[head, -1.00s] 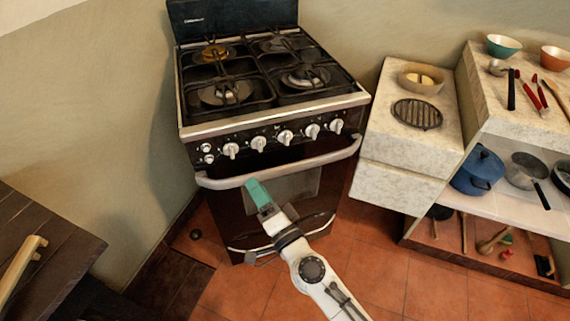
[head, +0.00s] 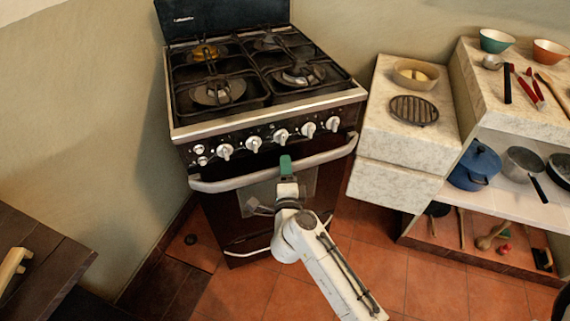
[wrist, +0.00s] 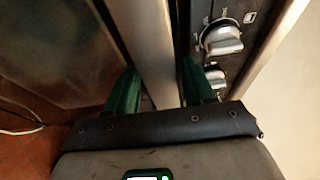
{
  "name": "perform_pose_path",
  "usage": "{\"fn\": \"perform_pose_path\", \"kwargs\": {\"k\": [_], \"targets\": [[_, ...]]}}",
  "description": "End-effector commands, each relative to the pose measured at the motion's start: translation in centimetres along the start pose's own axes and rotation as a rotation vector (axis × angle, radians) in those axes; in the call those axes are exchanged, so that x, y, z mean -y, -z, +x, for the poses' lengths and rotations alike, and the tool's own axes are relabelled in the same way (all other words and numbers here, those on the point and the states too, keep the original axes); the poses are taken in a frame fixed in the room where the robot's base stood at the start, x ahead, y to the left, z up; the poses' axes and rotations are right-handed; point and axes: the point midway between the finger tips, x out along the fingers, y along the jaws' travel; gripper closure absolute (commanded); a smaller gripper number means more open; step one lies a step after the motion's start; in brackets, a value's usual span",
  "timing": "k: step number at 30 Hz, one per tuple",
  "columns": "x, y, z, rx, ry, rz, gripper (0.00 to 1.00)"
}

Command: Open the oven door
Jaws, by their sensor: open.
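The oven door (head: 232,211) is dark with a glass window and looks closed. Its silver bar handle (head: 225,184) runs across the top of the door. My gripper (head: 286,166) is at the middle of the handle, its green fingers pointing at the stove front. In the wrist view my gripper (wrist: 157,90) is open, with one green finger on each side of the handle bar (wrist: 148,45). I cannot tell whether either finger touches the bar. A control knob (wrist: 221,38) sits close to the right finger.
The stove top (head: 262,75) has several burners, with a row of knobs (head: 281,136) above the handle. A marble counter (head: 400,180) stands close on the right. A dark wooden table (head: 45,260) is at the lower left. Tiled floor lies in front.

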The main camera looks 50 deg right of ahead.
Motion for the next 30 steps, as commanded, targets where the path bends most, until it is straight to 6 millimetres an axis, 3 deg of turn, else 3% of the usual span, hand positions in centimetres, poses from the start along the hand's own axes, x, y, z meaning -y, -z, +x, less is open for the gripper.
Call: {"fn": "perform_pose_path", "kwargs": {"k": [6, 17, 30], "targets": [[0.0, 0.0, 2.4, 0.000, 0.001, -0.001, 0.47], [0.0, 0.0, 2.8, 0.001, 0.000, -0.001, 0.47], [0.0, 0.0, 2.7, 0.001, 0.000, -0.001, 0.88]]}}
